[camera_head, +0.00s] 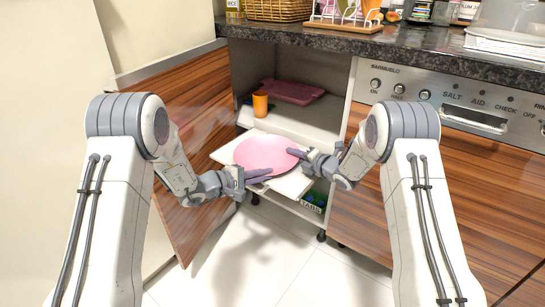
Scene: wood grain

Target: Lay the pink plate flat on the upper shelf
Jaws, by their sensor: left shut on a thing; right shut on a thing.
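The pink plate (264,155) is held roughly level in front of the open cabinet. My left gripper (258,174) is shut on the plate's near left edge. My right gripper (300,154) is shut on its right edge. The upper shelf (283,126) is a white board inside the cabinet, behind and above the plate in the picture. An orange cup (260,103) stands on it at the left, and a dark red tray-like item (292,92) lies further back. The plate hides part of the white surface below it.
A white lower board (227,155) sticks out under the plate. A green box (314,201) sits low at the right. The wooden cabinet door (190,125) stands open at the left. A dark stone countertop (330,39) with a basket (278,9) is above.

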